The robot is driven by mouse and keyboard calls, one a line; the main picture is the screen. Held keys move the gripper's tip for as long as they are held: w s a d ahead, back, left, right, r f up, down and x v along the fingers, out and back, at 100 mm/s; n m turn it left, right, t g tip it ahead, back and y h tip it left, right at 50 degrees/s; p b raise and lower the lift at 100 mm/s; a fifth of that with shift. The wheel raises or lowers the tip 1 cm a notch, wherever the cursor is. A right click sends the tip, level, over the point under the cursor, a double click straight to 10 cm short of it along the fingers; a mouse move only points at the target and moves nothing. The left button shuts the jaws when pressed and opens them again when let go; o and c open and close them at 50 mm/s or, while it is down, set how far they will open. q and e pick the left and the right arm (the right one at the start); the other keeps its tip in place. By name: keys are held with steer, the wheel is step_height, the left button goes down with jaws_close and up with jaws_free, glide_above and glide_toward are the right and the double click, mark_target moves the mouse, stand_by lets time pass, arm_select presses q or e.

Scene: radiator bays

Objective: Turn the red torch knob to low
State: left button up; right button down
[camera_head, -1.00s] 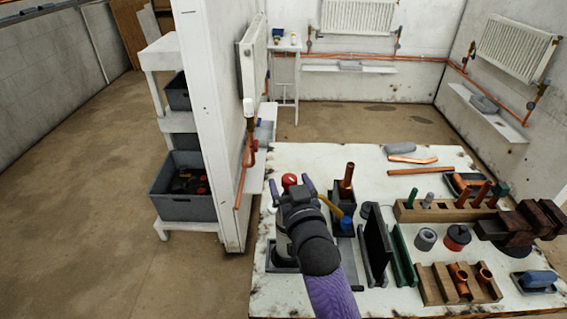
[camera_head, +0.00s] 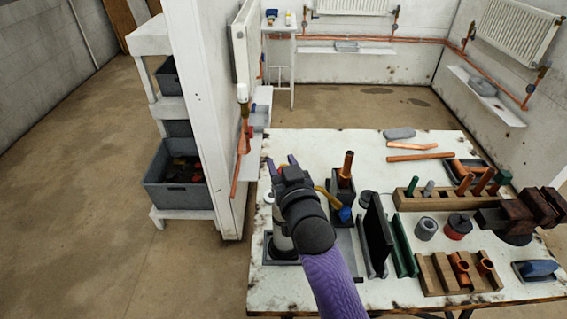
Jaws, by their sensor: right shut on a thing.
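The torch stands at the left of the white workbench (camera_head: 345,292). Its grey cylinder (camera_head: 282,238) and the yellow tube (camera_head: 326,197) with a blue part (camera_head: 344,214) show. My right gripper (camera_head: 282,162), on its purple arm, is over the top of the torch. Its purple fingertips point away from me and are shut on the red knob, which the gripper and wrist hide. The knob's setting cannot be seen. My left gripper is not in view.
A copper pipe stands upright in a dark holder (camera_head: 341,190) just right of my gripper. A black upright plate (camera_head: 377,235) and a green one (camera_head: 402,250) stand further right. A white wall (camera_head: 205,110) rises at the left, beyond the bench.

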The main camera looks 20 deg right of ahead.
steer(key=shift+r+n+y+p, duration=0.35)
steer(key=shift+n+y+p, duration=0.15)
steer(key=shift+y, duration=0.2)
steer(key=shift+n+y+p, duration=0.3)
steer(key=shift+n+y, duration=0.2)
steer(key=shift+y, duration=0.2)
steer(key=shift+f+y, duration=0.15)
steer(key=shift+y, duration=0.15)
steer(key=shift+a+n+g+y, duration=0.2)
steer(key=shift+n+g+y, duration=0.1)
steer(key=shift+n+y, duration=0.25)
steer(key=shift+f+n+g+y, duration=0.1)
steer(key=shift+n+g+y, duration=0.3)
steer(key=shift+y, duration=0.35)
steer(key=shift+a, duration=0.1)
steer(key=shift+f, duration=0.1)
